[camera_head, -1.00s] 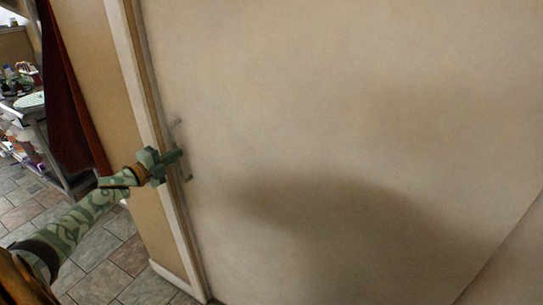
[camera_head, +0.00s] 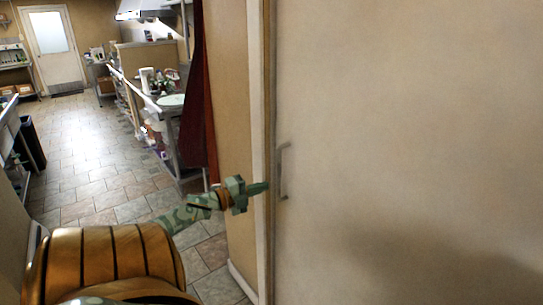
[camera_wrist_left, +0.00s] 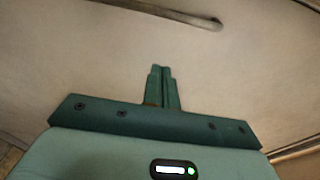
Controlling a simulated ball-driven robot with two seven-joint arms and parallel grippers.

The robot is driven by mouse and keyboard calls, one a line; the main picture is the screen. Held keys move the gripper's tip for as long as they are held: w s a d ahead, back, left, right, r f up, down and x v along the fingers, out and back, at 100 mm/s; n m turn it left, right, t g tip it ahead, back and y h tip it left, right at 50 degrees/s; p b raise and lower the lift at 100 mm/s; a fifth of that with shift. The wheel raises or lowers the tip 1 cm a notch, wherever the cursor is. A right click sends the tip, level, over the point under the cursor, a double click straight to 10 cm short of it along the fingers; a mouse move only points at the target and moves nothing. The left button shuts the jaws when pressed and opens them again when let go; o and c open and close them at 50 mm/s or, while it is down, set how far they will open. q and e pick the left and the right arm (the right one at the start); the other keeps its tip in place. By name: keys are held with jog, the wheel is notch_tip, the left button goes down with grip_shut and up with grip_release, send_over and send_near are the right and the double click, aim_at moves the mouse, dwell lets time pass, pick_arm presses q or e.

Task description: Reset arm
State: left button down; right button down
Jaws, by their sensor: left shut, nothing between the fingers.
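My left gripper (camera_head: 262,187) is green and reaches in from the left, just left of the grey bar handle (camera_head: 284,171) on a large beige door (camera_head: 400,120). Its fingers are shut together with nothing between them. In the left wrist view the closed fingers (camera_wrist_left: 161,72) point at the plain door face (camera_wrist_left: 90,60), and the handle (camera_wrist_left: 165,12) runs across the top, apart from the fingertips. My right gripper is in neither view.
A door frame (camera_head: 262,70) and a dark red curtain (camera_head: 195,110) stand left of the door. Beyond are a cluttered metal shelf unit (camera_head: 178,135), free tiled floor (camera_head: 85,140), a dark bin (camera_head: 33,143) and a far white door (camera_head: 55,48).

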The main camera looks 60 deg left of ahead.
pick_arm(q)
jog(key=s+a+f+n+g+y, duration=0.2)
jog(key=s+a+f+n+y, duration=0.15)
jog(key=f, duration=0.35)
jog(key=s+a+f+n+g+y, duration=0.2)
jog(key=f+n, duration=0.2)
jog(key=f, duration=0.2)
jog(key=s+d+f+n+g, duration=0.3)
jog(key=s+f, duration=0.3)
jog(key=f, duration=0.4)
jog(key=s+d+f+n+g, duration=0.2)
jog(key=s+d+f+g, duration=0.15)
jog(key=s+f, duration=0.4)
jog(key=s+d+f+n+g, duration=0.2)
jog(key=s+d+f+g, duration=0.1)
jog(key=s+d+f, duration=0.55)
jog(key=s+d+f+g+h, duration=0.1)
jog(key=s+d+f, duration=0.2)
jog(key=d, duration=0.6)
jog(key=s+d+f+g+h, duration=0.1)
jog(key=s+d+f, duration=0.3)
jog(key=d, duration=0.6)
jog(key=s+d+f+g+h, duration=0.1)
jog(key=s+d+f, duration=0.3)
jog(key=d, duration=0.5)
jog(key=shift+s+d+g+h, duration=0.2)
jog(key=shift+d+g+h, duration=0.15)
jog(key=shift+h, duration=0.3)
jog(key=shift+n, duration=0.25)
